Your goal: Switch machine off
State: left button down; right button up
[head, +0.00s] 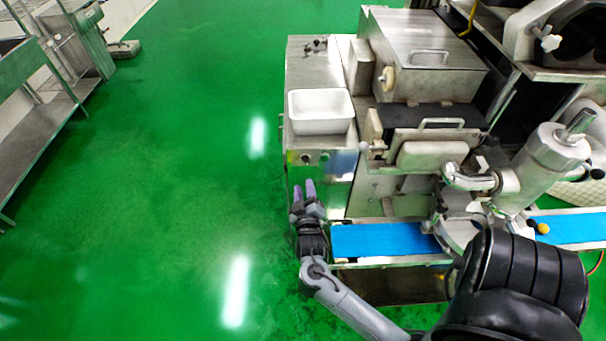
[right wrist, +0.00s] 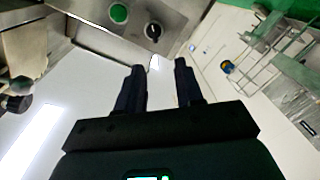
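The encrusting machine (head: 425,60) is a steel unit with blue conveyor belts. Its control panel is on the front left side, below a white tray. A green round button (right wrist: 119,12) and a dark round knob or button (right wrist: 153,30) sit on the panel in the right wrist view. They show only small in the head view, where the panel (head: 340,163) is partly shiny. My right gripper (head: 304,190) is just below the panel, its purple-tinted fingers pointing at it. In the right wrist view its dark fingers (right wrist: 160,85) are apart with nothing between them. My left gripper is out of view.
A white tray (head: 320,110) rests on the machine above the panel. The blue conveyor belt (head: 385,241) lies right of my right gripper. Green floor (head: 180,180) is clear to the left, with a steel table (head: 55,120) at the far left.

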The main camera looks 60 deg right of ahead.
aim_at(305, 161)
jog(key=shift+g+h, duration=0.3)
jog(key=shift+h, duration=0.1)
jog(key=x, duration=1.1)
jog(key=shift+s+d+f, duration=0.2)
jog(key=shift+f, duration=0.15)
grip_shut()
